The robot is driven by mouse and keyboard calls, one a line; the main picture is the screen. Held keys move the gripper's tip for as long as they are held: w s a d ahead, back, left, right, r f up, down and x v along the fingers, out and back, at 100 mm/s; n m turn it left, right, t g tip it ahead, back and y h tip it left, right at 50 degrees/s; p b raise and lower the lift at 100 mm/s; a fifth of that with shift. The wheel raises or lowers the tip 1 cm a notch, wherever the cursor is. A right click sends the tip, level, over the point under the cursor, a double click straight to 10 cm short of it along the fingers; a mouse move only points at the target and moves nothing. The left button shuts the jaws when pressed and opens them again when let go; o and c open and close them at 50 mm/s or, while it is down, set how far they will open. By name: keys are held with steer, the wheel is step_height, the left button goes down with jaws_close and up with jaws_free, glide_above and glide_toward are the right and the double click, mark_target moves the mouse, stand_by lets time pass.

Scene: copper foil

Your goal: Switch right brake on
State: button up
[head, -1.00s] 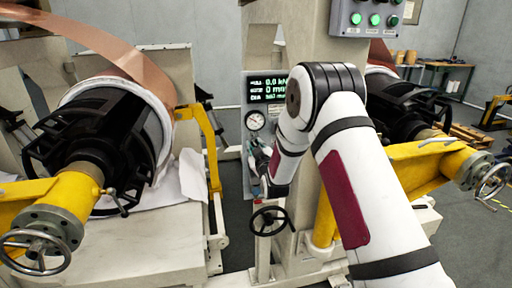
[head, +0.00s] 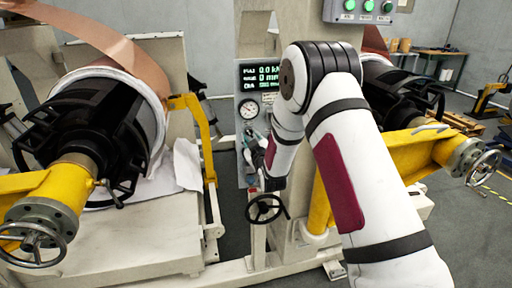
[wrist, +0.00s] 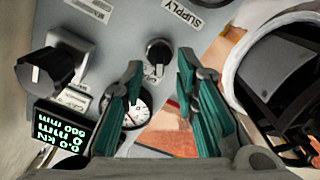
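The grey control panel (head: 243,176) stands on the machine column in the head view, with my gripper (head: 255,158) in front of it and partly hidden by my arm. In the wrist view the panel appears turned over. A small black rotary knob (wrist: 158,52) lies between and just beyond the teal fingertips of my gripper (wrist: 160,64). The fingers are spread apart with nothing held. A larger black knob (wrist: 36,74) sits at the left. I cannot read any brake label or tell whether a knob is touched.
A lit display (wrist: 66,130) and a round gauge (wrist: 138,112) are near the fingers. A handwheel (head: 266,208) projects below the panel. A copper foil roll (head: 105,115) with yellow arm stands left; another yellow arm (head: 415,150) is right. A button box (head: 365,10) hangs above.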

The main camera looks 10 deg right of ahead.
steer(key=s, duration=0.9)
steer(key=shift+s, duration=0.4)
steer(key=s+r+m+g, duration=0.3)
steer(key=s+r+g, duration=0.3)
steer(key=s+r, duration=0.6)
steer(key=s+r+m+g, duration=0.2)
steer(key=s+g, duration=0.5)
steer(key=s, duration=2.2)
steer(key=shift+s+d+m, duration=0.3)
steer(key=shift+s+m, duration=0.05)
steer(key=shift+m, duration=0.25)
